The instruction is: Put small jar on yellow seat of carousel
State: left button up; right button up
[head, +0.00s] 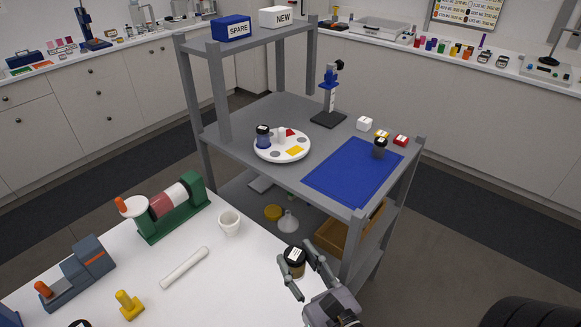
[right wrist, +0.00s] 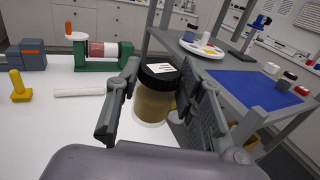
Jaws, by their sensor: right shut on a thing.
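A jar with a black lid, a white label and brown contents (head: 295,262) is between the fingers of my right gripper (head: 300,270), near the right edge of the white table. In the right wrist view the jar (right wrist: 156,103) is upright, with my right gripper (right wrist: 158,95) shut on its sides. I cannot tell if its base touches the table. The round white carousel (head: 265,154) stands on the grey shelf, apart from the gripper. Its yellow seat (head: 295,151) is bare and faces the front right. A blue jar (head: 263,137) with a black lid stands on its left side. My left gripper is not in view.
A grey shelf post (head: 352,243) rises just beyond the gripper. A blue mat (head: 345,172) holds a grey jar (head: 380,150), with small boxes behind. A dark stand (head: 328,112) is behind the carousel. A white cup (head: 229,223) and rod (head: 184,267) are on the table.

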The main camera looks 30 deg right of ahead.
aim_at(294, 150)
jog(key=k+l+u, duration=0.1)
jog(key=l+u, duration=0.4)
jog(key=k+l+u, duration=0.2)
jog(key=u, duration=0.3)
jog(key=k+l+u, duration=0.1)
jog(key=k+l, duration=0.4)
jog(key=l, duration=0.2)
jog(key=k+l+u, duration=0.1)
jog(key=k+l, duration=0.45)
jog(key=l, duration=0.1)
